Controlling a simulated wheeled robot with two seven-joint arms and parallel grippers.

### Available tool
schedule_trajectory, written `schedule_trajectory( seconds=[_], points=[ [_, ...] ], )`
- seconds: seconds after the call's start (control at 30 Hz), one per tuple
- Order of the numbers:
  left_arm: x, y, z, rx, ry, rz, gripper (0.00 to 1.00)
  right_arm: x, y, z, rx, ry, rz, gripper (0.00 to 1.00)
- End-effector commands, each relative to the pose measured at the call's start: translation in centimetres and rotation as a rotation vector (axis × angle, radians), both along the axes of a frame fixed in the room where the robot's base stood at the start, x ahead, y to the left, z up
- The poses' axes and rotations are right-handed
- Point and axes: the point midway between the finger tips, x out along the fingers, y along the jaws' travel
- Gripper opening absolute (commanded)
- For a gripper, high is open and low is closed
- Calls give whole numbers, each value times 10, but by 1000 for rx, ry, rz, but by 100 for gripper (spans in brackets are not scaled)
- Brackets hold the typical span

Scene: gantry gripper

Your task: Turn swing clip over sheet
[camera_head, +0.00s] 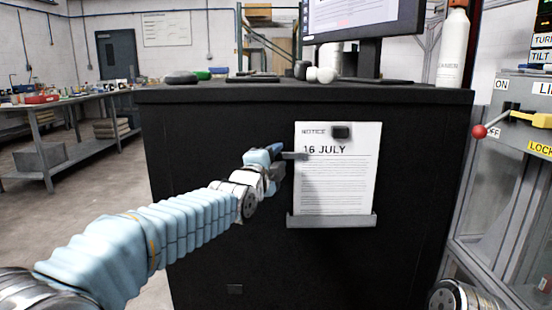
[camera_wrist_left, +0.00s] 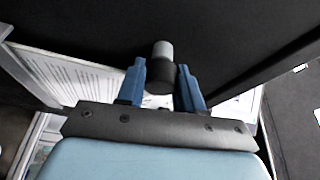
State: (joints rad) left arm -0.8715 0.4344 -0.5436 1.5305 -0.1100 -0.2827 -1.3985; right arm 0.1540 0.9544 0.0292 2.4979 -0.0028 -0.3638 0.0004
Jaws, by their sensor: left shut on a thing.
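A white sheet (camera_head: 335,180) with "NOTICE" and "16 JULY" hangs on the black cabinet front, its lower edge at a grey ledge (camera_head: 332,221). A grey bar, seemingly the swing clip (camera_head: 295,156), reaches from my left gripper (camera_head: 278,156) over the sheet's left edge. In the left wrist view, a black and grey round piece (camera_wrist_left: 160,68), seemingly part of the clip, lies between the blue fingers of my left gripper (camera_wrist_left: 160,85), which is shut on it. The sheet (camera_wrist_left: 75,75) shows behind. My right gripper is out of view.
The black cabinet top (camera_head: 300,95) carries a monitor (camera_head: 362,20), a white bottle (camera_head: 453,50) and small items. At the right stands a control panel with a red-knobbed lever (camera_head: 479,131). A workbench (camera_head: 60,105) stands at the left, with open floor before it.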

Motion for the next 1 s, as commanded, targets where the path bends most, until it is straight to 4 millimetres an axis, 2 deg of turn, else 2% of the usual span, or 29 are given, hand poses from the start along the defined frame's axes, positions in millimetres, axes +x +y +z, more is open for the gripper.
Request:
schedule_trajectory(
  seconds=[0.37,0.4,0.57,0.87,1.0],
  points=[
    [0,-1,-1,9,3,-2,0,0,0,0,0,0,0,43],
    [0,-1,-1,9,3,-2,38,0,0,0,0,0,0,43],
    [0,-1,-1,7,2,-1,61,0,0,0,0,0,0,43],
    [-2,0,-1,5,0,-1,61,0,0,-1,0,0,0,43],
    [-16,4,-2,5,-2,-3,61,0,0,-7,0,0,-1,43]
  ],
)
